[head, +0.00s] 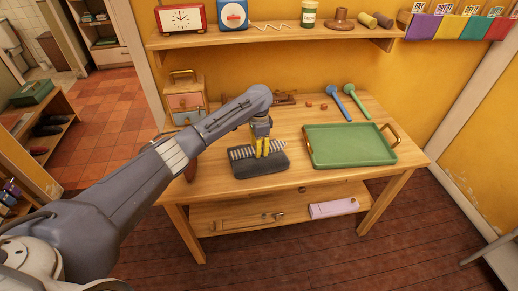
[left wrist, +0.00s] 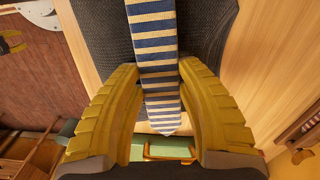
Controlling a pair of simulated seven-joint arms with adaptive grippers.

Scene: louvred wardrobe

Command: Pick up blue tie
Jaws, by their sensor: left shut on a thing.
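The blue tie (left wrist: 155,42) has blue and cream stripes and runs down between my left fingers in the left wrist view. In the head view, its striped end (head: 240,153) shows beside the fingers, over a dark grey folded cloth or pad (head: 262,170) on the wooden table. My left gripper (head: 263,150), with ribbed yellow fingers, is shut on the tie just above the pad. It also shows in the left wrist view (left wrist: 160,115). The fingers hide part of the tie in the head view.
A green tray (head: 350,128) lies right of the pad on the table (head: 300,176). A blue (head: 340,104) and a green (head: 367,104) long-handled item lie behind it. A shelf (head: 270,38) with a clock and jars overhangs the back.

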